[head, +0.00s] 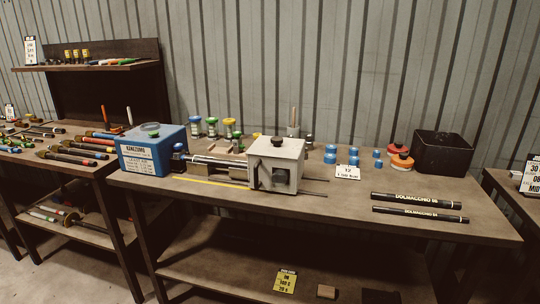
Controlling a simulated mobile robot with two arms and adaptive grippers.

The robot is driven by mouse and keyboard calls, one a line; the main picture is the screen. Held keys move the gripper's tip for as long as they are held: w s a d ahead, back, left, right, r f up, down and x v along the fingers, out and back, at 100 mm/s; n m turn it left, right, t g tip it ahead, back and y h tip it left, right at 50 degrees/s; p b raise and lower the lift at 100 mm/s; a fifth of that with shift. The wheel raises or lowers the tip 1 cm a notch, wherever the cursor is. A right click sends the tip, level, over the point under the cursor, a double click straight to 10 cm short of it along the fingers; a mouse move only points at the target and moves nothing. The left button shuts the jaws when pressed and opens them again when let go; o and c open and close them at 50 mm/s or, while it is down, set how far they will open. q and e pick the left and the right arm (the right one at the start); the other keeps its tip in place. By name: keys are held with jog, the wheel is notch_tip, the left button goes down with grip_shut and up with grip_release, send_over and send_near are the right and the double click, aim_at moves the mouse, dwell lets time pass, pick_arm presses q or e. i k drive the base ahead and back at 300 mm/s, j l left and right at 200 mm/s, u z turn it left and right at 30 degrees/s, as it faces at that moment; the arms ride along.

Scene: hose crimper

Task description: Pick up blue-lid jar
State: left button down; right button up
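Several small clear jars with coloured lids stand in a row at the back of the middle workbench, against the corrugated wall. The leftmost one looks like the blue-lid jar (195,128), just behind the right end of the blue box. Neither of my grippers is in view.
The blue box (152,158) and grey crimper (276,165) stand in front of the jars. Blue caps (330,153), orange-red containers (400,155) and a black bin (444,151) are to the right. Black hoses (418,201) lie at the front right of the workbench (340,205).

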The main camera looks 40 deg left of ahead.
aim_at(195, 122)
jog(key=u, duration=1.2)
